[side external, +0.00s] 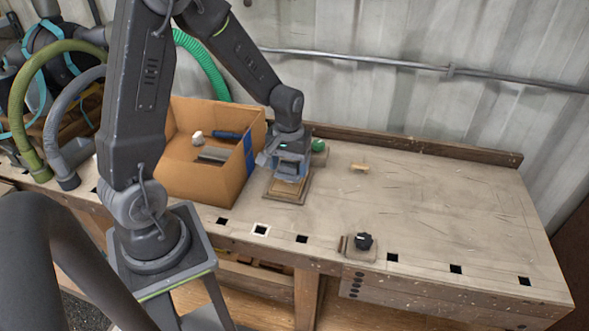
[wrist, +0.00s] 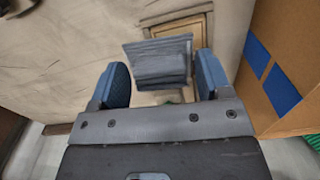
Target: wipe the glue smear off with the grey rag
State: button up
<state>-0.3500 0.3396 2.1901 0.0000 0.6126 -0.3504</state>
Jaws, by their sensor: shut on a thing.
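My gripper (wrist: 162,72) is shut on the grey rag (wrist: 160,62), a folded block between its two blue fingers in the wrist view. In the side view my gripper (side external: 289,172) points down over a small framed wooden board (side external: 285,198) on the bench, just right of the cardboard box. The board also shows behind the rag in the wrist view (wrist: 204,12). The rag and gripper hide part of the board. I cannot tell whether the rag touches it. I cannot make out the glue smear clearly.
An open cardboard box (side external: 205,180) holding a few items stands close on the left. A green round thing (side external: 318,146) is just behind the gripper. A small tan piece (side external: 360,167) and a black knob (side external: 363,241) are on the bench. The bench's right side is clear.

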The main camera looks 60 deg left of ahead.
jog(key=o, duration=0.4)
jog(key=c, duration=0.3)
jog(key=shift+n, duration=0.5)
jog(key=w+a, duration=0.2)
jog(key=w, duration=0.2)
jog(key=shift+w+a+f, duration=0.2)
jog(key=shift+w+a, duration=0.1)
jog(key=shift+a, duration=0.1)
jog(key=shift+w+f, duration=0.1)
jog(key=shift+f, duration=2.35)
